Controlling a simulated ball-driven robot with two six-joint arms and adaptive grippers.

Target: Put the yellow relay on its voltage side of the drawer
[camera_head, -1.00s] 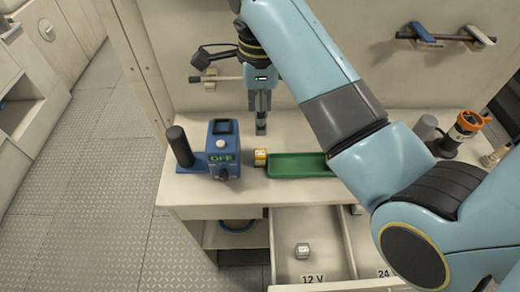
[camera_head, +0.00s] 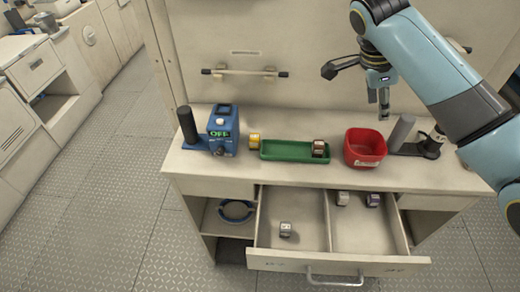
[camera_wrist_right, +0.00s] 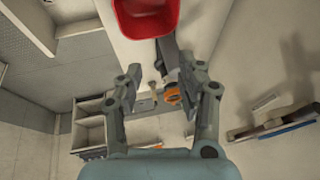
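The yellow relay (camera_head: 254,141) lies on the worktop between the blue tester (camera_head: 222,130) and the green tray (camera_head: 286,157). The tester's display reads OFF. The drawer (camera_head: 327,222) is open, split by a divider into a left and a right side; its labels are too small to read now. One relay (camera_head: 285,229) lies in the left side, and two, a pale one (camera_head: 342,198) and a dark one (camera_head: 373,200), in the right. My right gripper (camera_head: 384,107) is open and empty above the worktop, behind the red bin; it also shows in the wrist view (camera_wrist_right: 168,82). My left gripper is out of view.
A brown-topped relay (camera_head: 319,148) sits in the tray's right end. A wall rail (camera_head: 245,72) runs behind. The worktop's front strip is clear.

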